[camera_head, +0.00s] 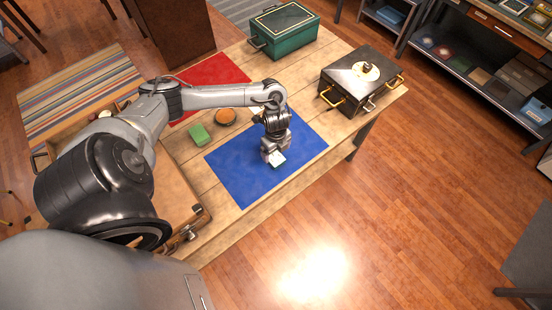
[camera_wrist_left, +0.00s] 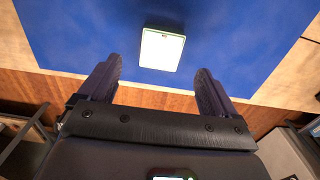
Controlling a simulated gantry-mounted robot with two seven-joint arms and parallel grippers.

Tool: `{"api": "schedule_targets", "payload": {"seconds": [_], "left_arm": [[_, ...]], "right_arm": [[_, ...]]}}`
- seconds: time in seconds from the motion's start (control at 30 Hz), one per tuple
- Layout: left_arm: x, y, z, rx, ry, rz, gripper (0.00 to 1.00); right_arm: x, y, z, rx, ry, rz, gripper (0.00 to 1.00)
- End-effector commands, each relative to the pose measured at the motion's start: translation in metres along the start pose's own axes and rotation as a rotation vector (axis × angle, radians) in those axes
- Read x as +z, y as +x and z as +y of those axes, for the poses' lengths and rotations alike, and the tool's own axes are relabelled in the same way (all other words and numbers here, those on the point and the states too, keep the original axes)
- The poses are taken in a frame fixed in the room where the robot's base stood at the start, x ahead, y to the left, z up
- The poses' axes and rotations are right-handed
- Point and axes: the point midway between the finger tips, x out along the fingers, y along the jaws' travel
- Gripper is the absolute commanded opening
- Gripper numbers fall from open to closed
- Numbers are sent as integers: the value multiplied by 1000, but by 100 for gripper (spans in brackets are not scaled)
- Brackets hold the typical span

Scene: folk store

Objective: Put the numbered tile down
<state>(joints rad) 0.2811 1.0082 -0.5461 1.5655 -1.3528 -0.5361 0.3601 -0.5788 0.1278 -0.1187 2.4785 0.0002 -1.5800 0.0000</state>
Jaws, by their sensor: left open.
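The numbered tile (camera_head: 277,159) is a small pale piece lying on the blue mat (camera_head: 236,175) in the head view. In the left wrist view the tile (camera_wrist_left: 162,49) shows as a pale rectangle with a greenish edge, flat on the blue mat (camera_wrist_left: 90,35); I cannot read a number on it. My left gripper (camera_head: 273,155) is over the mat, right beside the tile in the head view. In the left wrist view its fingers (camera_wrist_left: 158,80) are wide apart with nothing between them, and the tile lies beyond their tips. My right gripper is not in view.
A green box (camera_head: 284,30) and a dark box with gold handles (camera_head: 359,78) stand toward the back. Much of the blue mat is clear.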

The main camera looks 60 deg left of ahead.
Motion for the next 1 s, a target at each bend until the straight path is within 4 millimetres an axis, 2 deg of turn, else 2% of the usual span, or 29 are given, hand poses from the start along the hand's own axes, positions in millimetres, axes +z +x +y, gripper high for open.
{"api": "schedule_targets", "payload": {"seconds": [0.03, 0.33, 0.63, 0.97, 1.0], "left_arm": [[0, 7, 1, 2, -1, 0, 92], [0, 24, 0, 0, -1, 0, 92], [0, 61, -1, -1, 0, 0, 92], [1, 66, -1, -3, 2, -1, 92], [1, 66, -1, -3, 1, -1, 88]], "right_arm": [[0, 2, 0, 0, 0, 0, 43], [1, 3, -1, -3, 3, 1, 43], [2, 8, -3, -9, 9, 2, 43], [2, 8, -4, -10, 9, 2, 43], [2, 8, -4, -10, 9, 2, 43]]}}
